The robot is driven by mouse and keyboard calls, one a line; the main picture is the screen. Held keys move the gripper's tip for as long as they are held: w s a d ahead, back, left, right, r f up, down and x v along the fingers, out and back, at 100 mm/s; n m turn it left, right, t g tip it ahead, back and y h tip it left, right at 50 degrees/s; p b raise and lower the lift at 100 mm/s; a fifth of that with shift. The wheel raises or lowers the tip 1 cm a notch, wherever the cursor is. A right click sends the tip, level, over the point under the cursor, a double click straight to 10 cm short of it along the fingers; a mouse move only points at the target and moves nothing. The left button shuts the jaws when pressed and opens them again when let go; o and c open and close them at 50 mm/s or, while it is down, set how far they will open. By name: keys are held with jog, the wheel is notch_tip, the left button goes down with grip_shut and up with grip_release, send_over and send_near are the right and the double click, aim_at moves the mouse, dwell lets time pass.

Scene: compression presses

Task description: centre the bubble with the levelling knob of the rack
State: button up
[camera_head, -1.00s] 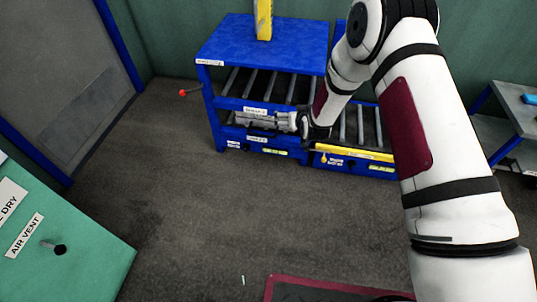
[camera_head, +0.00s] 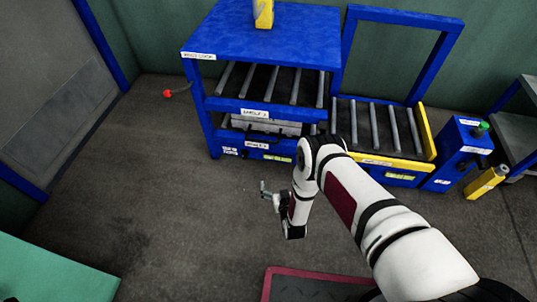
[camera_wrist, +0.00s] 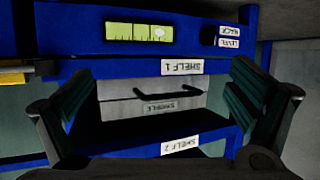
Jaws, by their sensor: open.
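The blue rack (camera_head: 262,38) stands against the back wall. Its levelling knob (camera_wrist: 208,36) is black and sits beside the "RACK LEVEL" label (camera_wrist: 229,37) in the wrist view, which is upside down. The yellow-green level vial (camera_wrist: 125,32) is on the same blue rail. Its pale bubble (camera_wrist: 160,33) lies off centre, toward the knob end. In the head view the vial (camera_head: 278,158) is small and its bubble cannot be read. My gripper (camera_head: 265,189) is open and empty, in front of and apart from the rack. Its fingers (camera_wrist: 162,88) frame the shelf in the wrist view.
A grey box with a black handle (camera_wrist: 168,93) sits inside the rack's shelf. A yellow-edged roller bed (camera_head: 378,157) adjoins the rack on the right. A red-edged mat (camera_head: 310,274) lies nearer; the floor at left is clear.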

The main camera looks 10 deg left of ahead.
jog(key=b+x, duration=0.7)
jog(key=x, duration=0.2)
jog(key=shift+w, duration=0.35)
jog(key=shift+s+a, duration=0.1)
jog(key=p+v, duration=0.7)
jog(key=v, duration=0.3)
dwell(0.3)
jog(key=shift+f, duration=0.1)
